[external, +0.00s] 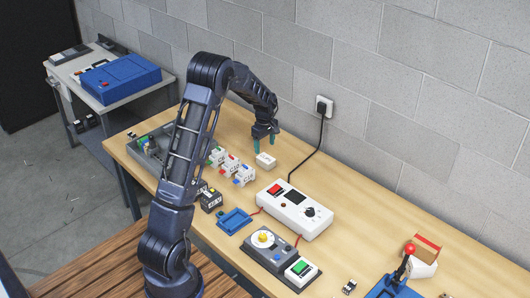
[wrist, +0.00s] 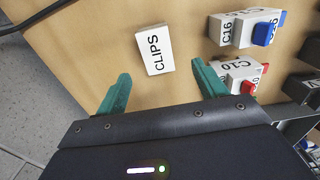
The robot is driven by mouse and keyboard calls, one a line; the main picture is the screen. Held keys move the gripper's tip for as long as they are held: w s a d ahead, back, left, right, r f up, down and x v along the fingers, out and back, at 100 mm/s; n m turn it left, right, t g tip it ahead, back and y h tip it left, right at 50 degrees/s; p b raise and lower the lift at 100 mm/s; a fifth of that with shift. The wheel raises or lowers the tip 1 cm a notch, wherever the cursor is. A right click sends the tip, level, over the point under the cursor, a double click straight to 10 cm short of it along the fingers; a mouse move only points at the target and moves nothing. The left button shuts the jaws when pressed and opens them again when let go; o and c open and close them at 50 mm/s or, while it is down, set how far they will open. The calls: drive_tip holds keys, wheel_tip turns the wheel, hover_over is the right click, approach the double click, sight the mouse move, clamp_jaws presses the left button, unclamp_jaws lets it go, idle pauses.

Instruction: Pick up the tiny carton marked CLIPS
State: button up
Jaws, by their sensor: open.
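The tiny carton marked CLIPS (wrist: 154,50) is a small white box with black lettering, lying on the wooden bench. In the external view the same white carton (external: 265,160) sits just in front of my gripper, toward the back of the bench. My gripper (wrist: 162,88) is open and empty, with two teal fingers spread. In the wrist view the carton lies beyond the fingertips, roughly in line with the gap between them. In the external view my gripper (external: 264,148) hangs close above the bench beside the carton; I cannot tell the exact height.
White blocks with coloured buttons (wrist: 248,28) stand near my gripper's right finger in the wrist view. A white control box (external: 294,209) sits to the right, with a black cable (external: 319,146) running to the wall socket. A grey bin (external: 149,148) stands left. The wall is close behind.

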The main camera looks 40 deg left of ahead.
sight(266, 158)
drive_tip(key=shift+w+d+f, duration=0.1)
drive_tip(key=shift+w+f, duration=0.05)
drive_tip(key=shift+f, duration=2.05)
drive_tip(key=shift+w+f, duration=0.1)
drive_tip(key=shift+f, duration=2.05)
drive_tip(key=shift+r, duration=0.1)
drive_tip(key=c, duration=1.2)
